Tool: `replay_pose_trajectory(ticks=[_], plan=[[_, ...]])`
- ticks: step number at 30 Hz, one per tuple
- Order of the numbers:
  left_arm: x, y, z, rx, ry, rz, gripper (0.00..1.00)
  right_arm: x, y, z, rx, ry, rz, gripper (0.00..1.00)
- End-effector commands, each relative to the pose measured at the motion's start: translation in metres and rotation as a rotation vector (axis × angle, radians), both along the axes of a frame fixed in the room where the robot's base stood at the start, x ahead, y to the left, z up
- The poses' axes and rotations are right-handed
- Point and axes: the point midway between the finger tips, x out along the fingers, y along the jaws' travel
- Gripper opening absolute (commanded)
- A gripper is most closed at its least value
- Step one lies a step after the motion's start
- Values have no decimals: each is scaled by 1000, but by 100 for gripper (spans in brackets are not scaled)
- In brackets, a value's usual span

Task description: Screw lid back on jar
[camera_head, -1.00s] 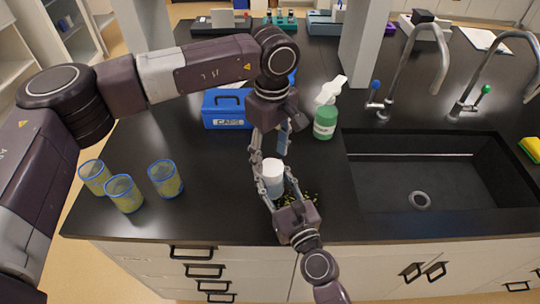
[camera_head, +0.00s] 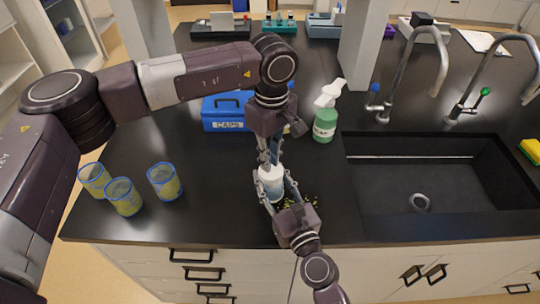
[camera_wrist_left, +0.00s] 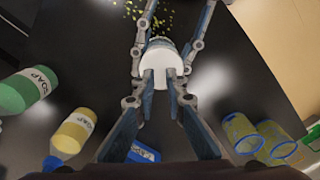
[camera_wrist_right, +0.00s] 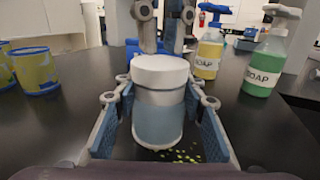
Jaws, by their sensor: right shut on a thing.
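A jar (camera_wrist_right: 158,122) with pale blue contents stands upright on the dark counter, with a white lid (camera_wrist_right: 160,70) sitting level on its top. How tightly the lid is seated cannot be told. My right gripper (camera_wrist_right: 160,115) is shut on the jar body, one finger on each side. My left gripper (camera_wrist_left: 160,82) reaches down from behind. Its fingers are apart with a narrow gap and nothing visible between them. Their tips are right at the lid's top or far edge; contact is unclear. In the head view the jar (camera_head: 272,188) is partly hidden by both grippers.
Yellow-green bits (camera_wrist_right: 180,156) lie around the jar. A blue box (camera_head: 226,112), a green soap bottle (camera_head: 325,123) and a yellow soap bottle (camera_wrist_right: 208,55) stand behind. Several blue-rimmed cups (camera_head: 123,197) are at left, and a sink (camera_head: 420,175) is at right.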

Motion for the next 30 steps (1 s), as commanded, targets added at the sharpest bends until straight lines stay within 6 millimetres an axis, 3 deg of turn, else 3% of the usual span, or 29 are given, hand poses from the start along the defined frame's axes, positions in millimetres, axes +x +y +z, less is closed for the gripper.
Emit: replay_pose_trajectory(ticks=[19,30], plan=[[0,0,-11,1,1,0,12,0,0,1,1,-3,0,0],[0,-1,27,1,-1,0,12,0,0,1,1,-2,0,0]])
